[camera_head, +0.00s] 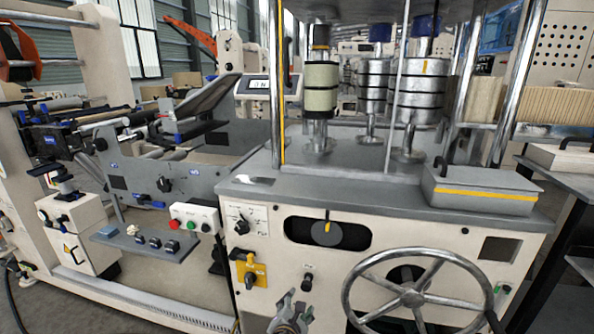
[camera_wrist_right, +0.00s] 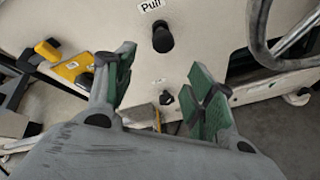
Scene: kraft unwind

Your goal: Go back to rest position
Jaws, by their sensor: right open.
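My right gripper (camera_head: 290,318) shows at the bottom edge of the head view, in front of the machine's cream panel. In the right wrist view my right gripper (camera_wrist_right: 160,62) has its two green-padded fingers spread apart with nothing between them. Beyond the fingertips is the black pull knob (camera_wrist_right: 162,37), which also shows in the head view (camera_head: 307,281) just above the gripper. The gripper and the knob look apart. My left gripper is not in view.
The large metal handwheel (camera_head: 413,298) is close to the right of my gripper; its rim also shows in the wrist view (camera_wrist_right: 258,30). The yellow rotary switch (camera_head: 250,271) is to the left. A grey box (camera_head: 481,187) sits on the machine's ledge.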

